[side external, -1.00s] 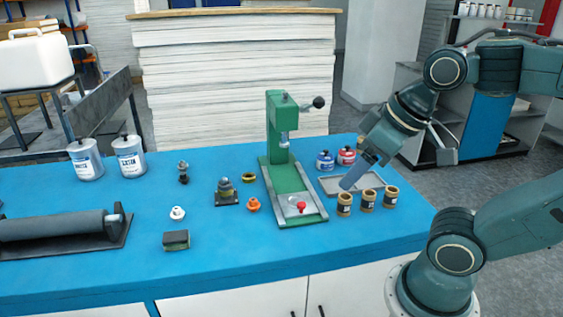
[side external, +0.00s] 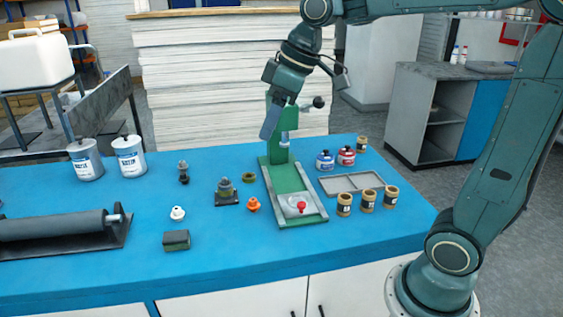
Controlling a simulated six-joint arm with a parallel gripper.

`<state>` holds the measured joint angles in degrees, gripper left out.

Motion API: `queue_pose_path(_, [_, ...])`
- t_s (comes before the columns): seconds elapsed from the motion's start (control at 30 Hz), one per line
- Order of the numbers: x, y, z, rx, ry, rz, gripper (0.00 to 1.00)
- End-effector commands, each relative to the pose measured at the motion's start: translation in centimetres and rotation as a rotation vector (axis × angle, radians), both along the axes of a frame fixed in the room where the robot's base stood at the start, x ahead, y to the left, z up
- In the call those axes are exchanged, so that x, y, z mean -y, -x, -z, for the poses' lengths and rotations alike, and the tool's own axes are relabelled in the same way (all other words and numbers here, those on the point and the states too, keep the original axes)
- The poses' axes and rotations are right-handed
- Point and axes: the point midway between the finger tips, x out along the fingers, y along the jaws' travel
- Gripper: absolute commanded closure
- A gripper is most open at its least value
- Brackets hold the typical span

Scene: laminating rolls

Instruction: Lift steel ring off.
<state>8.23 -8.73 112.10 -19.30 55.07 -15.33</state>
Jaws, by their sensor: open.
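A dark stepped fixture (side external: 227,194) stands on the blue table left of the green press, with a round greyish piece on its top. I cannot tell for sure whether that piece is the steel ring. A small olive-brass ring (side external: 249,178) lies apart, just right of and behind the fixture. My gripper (side external: 270,124) hangs high, in front of the upper part of the press in the picture, above and to the right of the fixture. It points down, is open, and nothing shows between its fingers.
The green lever press (side external: 290,180) stands close to the right of the fixture. An orange knob (side external: 253,204) and a white knob (side external: 177,213) lie nearby. Several jars surround a grey tray (side external: 350,183) at the right. A roller (side external: 55,226) lies at the left.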

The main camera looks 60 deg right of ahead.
Motion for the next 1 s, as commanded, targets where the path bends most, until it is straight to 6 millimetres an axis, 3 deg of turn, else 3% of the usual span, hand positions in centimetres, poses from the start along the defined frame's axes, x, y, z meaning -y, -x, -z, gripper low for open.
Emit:
queue_pose_path(0.1, [0.5, -2.9, 0.3, -0.012, 0.002, -0.062, 0.38])
queue_pose_path(0.53, [3.1, -11.9, 3.3, -0.033, 0.004, -0.293, 0.38])
queue_pose_path(1.0, [7.5, -19.7, 10.1, -0.037, -0.006, -0.547, 0.38])
